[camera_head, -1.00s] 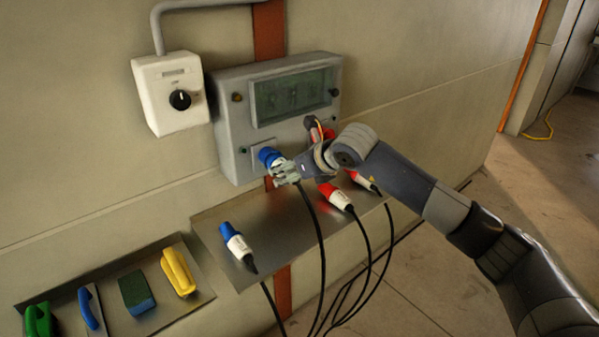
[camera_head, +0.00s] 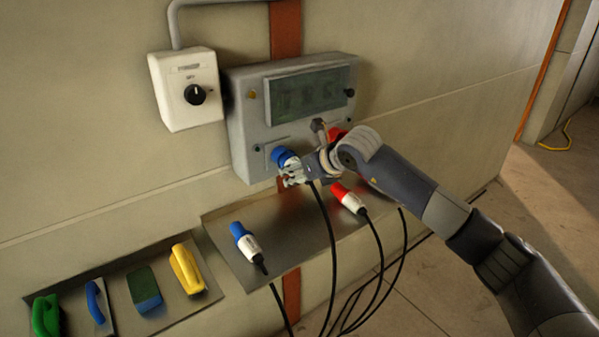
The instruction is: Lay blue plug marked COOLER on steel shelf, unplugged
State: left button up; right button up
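A blue plug (camera_head: 283,157) sits at the lower left of the grey wall panel (camera_head: 240,130), and its black cable hangs down. My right gripper (camera_head: 291,178) is at this plug, with its fingers over the plug's pale body. Whether the fingers press on it is too small to tell. Another blue plug (camera_head: 243,241) with a white body lies on the left part of the steel shelf (camera_head: 290,245). A red plug (camera_head: 348,197) lies on the shelf to the right. No plug label is readable. My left gripper is not in view.
A white switch box (camera_head: 184,95) with a black knob is left of the panel. A lower tray (camera_head: 213,292) holds green, blue and yellow tools. Several black cables hang below the shelf. The shelf's middle is clear.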

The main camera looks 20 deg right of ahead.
jog(key=shift+s+f, duration=0.15)
jog(key=shift+f, duration=0.05)
dwell(0.3)
jog(key=shift+s+d, duration=0.1)
jog(key=shift+s, duration=0.05)
jog(key=shift+s+d+r+b, duration=0.1)
jog(key=shift+s+d+b, duration=0.1)
jog(key=shift+s, duration=0.25)
jog(key=shift+s+d+r+b, duration=0.1)
jog(key=shift+s+d+b, duration=0.1)
jog(key=shift+s, duration=0.2)
jog(key=shift+s+f, duration=0.1)
jog(key=shift+s, duration=0.05)
jog(key=shift+s, duration=0.1)
jog(key=shift+s+d+b, duration=0.25)
jog(key=shift+s+b, duration=0.15)
jog(key=shift+s, duration=0.15)
jog(key=shift+s+d+b, duration=0.3)
jog(key=shift+s+b, duration=0.05)
jog(key=shift+s, duration=0.45)
jog(key=shift+s+d+b, duration=0.25)
jog(key=shift+s+b, duration=0.1)
jog(key=shift+s, duration=0.4)
